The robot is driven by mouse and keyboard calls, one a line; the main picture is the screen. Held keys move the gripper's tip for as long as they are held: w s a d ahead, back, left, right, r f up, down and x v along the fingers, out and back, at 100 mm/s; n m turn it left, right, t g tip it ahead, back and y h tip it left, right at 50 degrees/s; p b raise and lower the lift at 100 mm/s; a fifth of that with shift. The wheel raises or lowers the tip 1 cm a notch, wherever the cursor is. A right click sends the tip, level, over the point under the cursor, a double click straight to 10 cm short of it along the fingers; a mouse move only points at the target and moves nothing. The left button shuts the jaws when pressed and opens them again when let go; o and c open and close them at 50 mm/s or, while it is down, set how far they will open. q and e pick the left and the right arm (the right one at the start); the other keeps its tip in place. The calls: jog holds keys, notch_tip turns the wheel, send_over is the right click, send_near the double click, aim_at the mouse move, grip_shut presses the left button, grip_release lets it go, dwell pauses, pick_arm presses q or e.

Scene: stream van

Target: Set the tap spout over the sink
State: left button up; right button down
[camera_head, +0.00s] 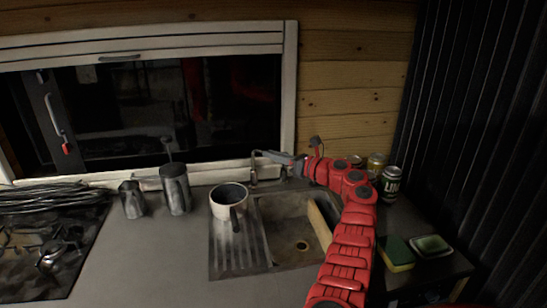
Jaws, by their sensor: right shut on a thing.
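The tap spout (254,168) is a thin grey bent pipe at the back edge of the sink, under the window. My right gripper (275,156) reaches it from the right and is shut on it near its top. The sink (300,244) is a grey basin with a round drain and a ribbed draining board on its left. My left gripper is not in view.
A hob (40,250) is at far left. Cans (391,183) and a yellow-green sponge (397,253) are right of my arm.

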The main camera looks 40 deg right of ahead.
jog(key=c, duration=0.9)
grip_release()
jog(key=shift+w+f, duration=0.1)
jog(key=shift+w, duration=0.1)
jog(key=shift+o, duration=0.2)
jog(key=shift+s, duration=0.1)
jog(key=b+v, duration=0.2)
jog(key=v, duration=1.5)
jog(key=shift+s+b, duration=0.15)
jog(key=shift+b, duration=0.25)
